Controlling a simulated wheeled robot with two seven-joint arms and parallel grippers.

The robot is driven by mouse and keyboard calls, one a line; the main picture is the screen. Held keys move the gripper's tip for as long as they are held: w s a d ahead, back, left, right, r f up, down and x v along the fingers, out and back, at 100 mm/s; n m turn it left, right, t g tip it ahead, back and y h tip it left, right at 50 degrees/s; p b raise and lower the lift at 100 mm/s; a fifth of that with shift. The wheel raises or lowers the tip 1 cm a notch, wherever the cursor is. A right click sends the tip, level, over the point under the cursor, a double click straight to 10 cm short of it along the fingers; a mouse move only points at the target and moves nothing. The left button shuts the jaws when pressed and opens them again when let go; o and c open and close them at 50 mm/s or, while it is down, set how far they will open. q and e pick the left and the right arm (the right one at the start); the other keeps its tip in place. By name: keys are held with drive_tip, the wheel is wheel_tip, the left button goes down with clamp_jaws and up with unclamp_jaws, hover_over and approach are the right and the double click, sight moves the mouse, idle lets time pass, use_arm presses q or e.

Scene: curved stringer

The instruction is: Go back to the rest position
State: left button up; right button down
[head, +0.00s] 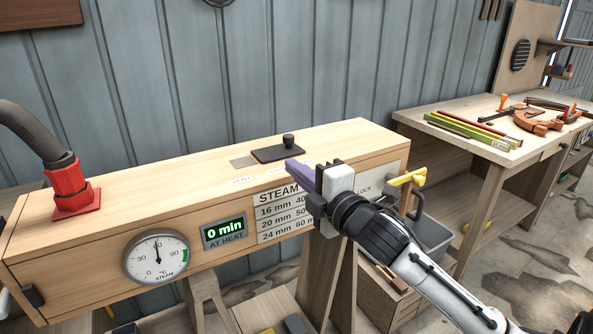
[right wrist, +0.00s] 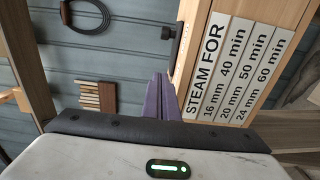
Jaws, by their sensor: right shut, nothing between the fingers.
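My right gripper (head: 298,170) is in front of the right part of the wooden steam box (head: 120,217), near its top front edge. Its purple fingers are shut with nothing between them; they also show in the right wrist view (right wrist: 161,97). The gripper covers part of the "STEAM FOR" time chart (head: 272,214), which also shows in the right wrist view (right wrist: 236,68). I cannot tell whether the fingers touch the box. My left gripper is in neither view.
The box carries a dial gauge (head: 156,257), a display (head: 224,232) reading "0 min", a dark lid with knob (head: 278,153), a red hose fitting (head: 72,190) and a yellow handle (head: 407,178). A workbench (head: 470,141) with clamps and coloured strips stands at right.

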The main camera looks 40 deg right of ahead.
drive_tip(key=shift+f, duration=0.1)
idle(0.3)
drive_tip(key=s+a+f+m+g, duration=0.3)
drive_tip(key=s+f+m, duration=0.15)
drive_tip(key=f, duration=0.45)
drive_tip(key=s+a+f+m+g, duration=0.3)
drive_tip(key=s+f+g, duration=0.15)
drive_tip(key=f, duration=0.55)
drive_tip(key=s+a+f+m+g+y, duration=0.1)
drive_tip(key=s+a+f+m+g, duration=0.3)
drive_tip(key=s, duration=0.6)
drive_tip(key=s+a+f+m+g+y, duration=0.25)
drive_tip(key=s+a+f, duration=0.4)
drive_tip(key=s, duration=0.35)
drive_tip(key=w+a+f+t, duration=0.2)
drive_tip(key=f, duration=0.4)
drive_tip(key=w+a+f+t+y, duration=0.1)
drive_tip(key=w+a+f+t, duration=0.1)
drive_tip(key=f, duration=0.4)
drive_tip(key=shift+w+a+f+t, duration=0.25)
drive_tip(key=shift+f+t, duration=0.05)
drive_tip(key=shift+t, duration=0.1)
